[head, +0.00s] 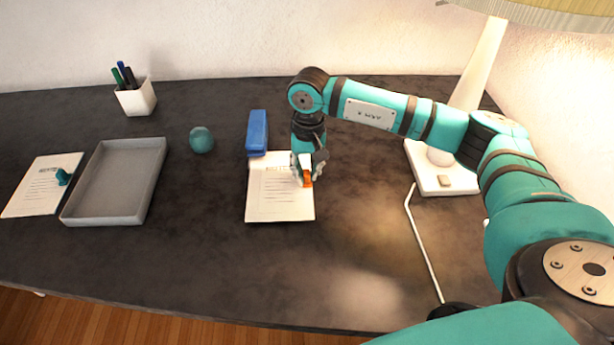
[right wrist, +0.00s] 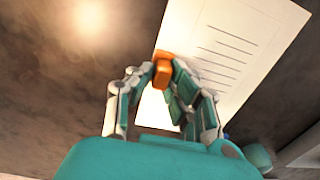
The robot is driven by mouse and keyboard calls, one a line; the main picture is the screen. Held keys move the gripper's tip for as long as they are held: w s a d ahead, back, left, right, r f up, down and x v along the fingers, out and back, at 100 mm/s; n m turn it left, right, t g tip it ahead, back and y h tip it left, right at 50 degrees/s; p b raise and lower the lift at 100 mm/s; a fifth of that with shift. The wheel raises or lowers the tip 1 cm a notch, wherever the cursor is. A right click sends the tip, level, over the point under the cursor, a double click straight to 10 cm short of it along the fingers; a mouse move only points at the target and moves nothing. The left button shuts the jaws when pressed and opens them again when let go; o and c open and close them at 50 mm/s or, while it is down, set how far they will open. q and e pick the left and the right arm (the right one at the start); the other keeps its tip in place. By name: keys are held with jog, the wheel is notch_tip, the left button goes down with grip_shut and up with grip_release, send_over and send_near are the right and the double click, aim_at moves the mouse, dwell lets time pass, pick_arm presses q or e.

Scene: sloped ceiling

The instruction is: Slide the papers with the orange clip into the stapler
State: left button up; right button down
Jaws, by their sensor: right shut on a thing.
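The papers with the orange clip (head: 275,205) lie on the dark desk in the middle of the head view. My right gripper (head: 308,174) is shut on the orange clip from above. In the right wrist view the clip (right wrist: 162,68) is between the fingertips and the papers (right wrist: 235,45) extend beyond it. The blue stapler (head: 257,132) stands just behind the papers' top left part, its near end at or close to their top edge; I cannot tell whether they touch. My left gripper is not in view.
A grey tray (head: 146,211) and another paper stack with a teal clip (head: 62,177) lie at the left. A teal ball (head: 201,140) stands left of the stapler, and a white pen cup (head: 136,98) at the back. A lamp base (head: 462,184) is at the right.

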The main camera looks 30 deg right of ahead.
jog(key=shift+w, duration=0.2)
jog(key=c, duration=1.2)
grip_release()
notch_tip(320, 180, up, 12)
jog(key=shift+s+d+r, duration=0.1)
jog(key=shift+d, duration=0.05)
